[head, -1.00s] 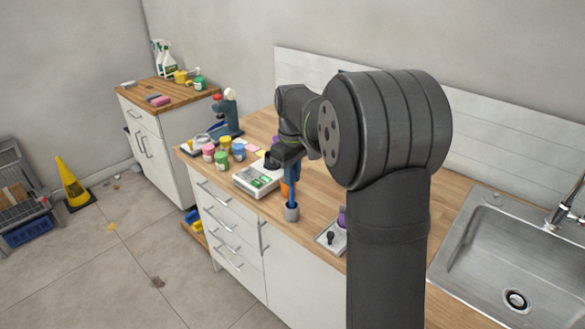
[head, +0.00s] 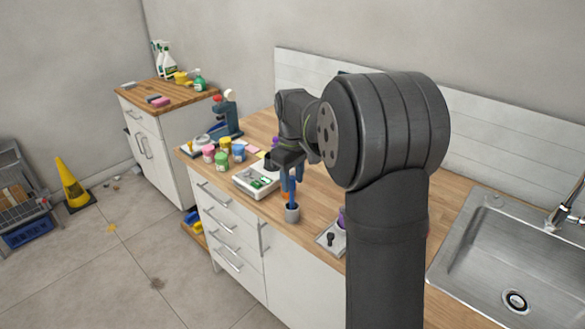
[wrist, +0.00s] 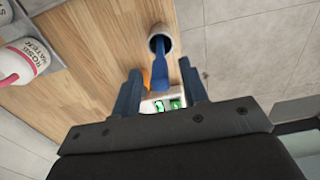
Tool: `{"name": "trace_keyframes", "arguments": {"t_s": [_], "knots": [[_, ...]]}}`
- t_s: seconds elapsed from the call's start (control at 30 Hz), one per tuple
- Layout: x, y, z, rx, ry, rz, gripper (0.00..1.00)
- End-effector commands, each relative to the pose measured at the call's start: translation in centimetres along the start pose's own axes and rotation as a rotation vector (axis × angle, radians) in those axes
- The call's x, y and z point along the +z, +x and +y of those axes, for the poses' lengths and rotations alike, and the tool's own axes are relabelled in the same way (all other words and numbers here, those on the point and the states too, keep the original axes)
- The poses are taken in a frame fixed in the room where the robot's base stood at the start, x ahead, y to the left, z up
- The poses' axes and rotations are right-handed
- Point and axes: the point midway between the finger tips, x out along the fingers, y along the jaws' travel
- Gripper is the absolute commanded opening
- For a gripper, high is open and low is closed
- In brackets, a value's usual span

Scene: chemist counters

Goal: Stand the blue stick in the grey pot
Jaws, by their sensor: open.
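The grey pot (head: 292,213) stands upright near the front edge of the wooden counter; its round mouth also shows in the wrist view (wrist: 170,33). The blue stick (wrist: 161,72) has its far end inside the pot's mouth and its near end between my fingers. In the head view only a small part of the stick shows just above the pot, hard to tell from the fingers. My gripper (wrist: 160,68) is open, with one finger on each side of the stick and gaps between. In the head view my gripper (head: 291,188) is right above the pot.
A white device with a green display (head: 255,181) is left of the pot. Several coloured-lid jars (head: 222,157) stand farther left. A small tray (head: 331,239) with a dark item lies to the right, and the sink (head: 500,265) is beyond. An orange thing is partly hidden behind my fingers.

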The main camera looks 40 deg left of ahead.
Motion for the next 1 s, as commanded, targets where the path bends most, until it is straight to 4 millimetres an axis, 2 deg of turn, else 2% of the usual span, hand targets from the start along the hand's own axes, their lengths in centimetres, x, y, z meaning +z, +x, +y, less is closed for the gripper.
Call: {"name": "trace_keyframes", "arguments": {"t_s": [0.17,0.6,0.7,0.8,1.0], "knots": [[-0.1,-2.1,0.1,0.003,0.000,0.004,0.40],[-0.1,-12.6,0.1,0.003,0.000,0.004,0.40],[0.0,-14.5,0.1,0.003,0.000,0.004,0.40],[0.0,-15.9,0.1,0.002,0.000,0.002,0.40],[0.0,-17.2,0.0,0.000,0.001,0.000,0.40]]}}
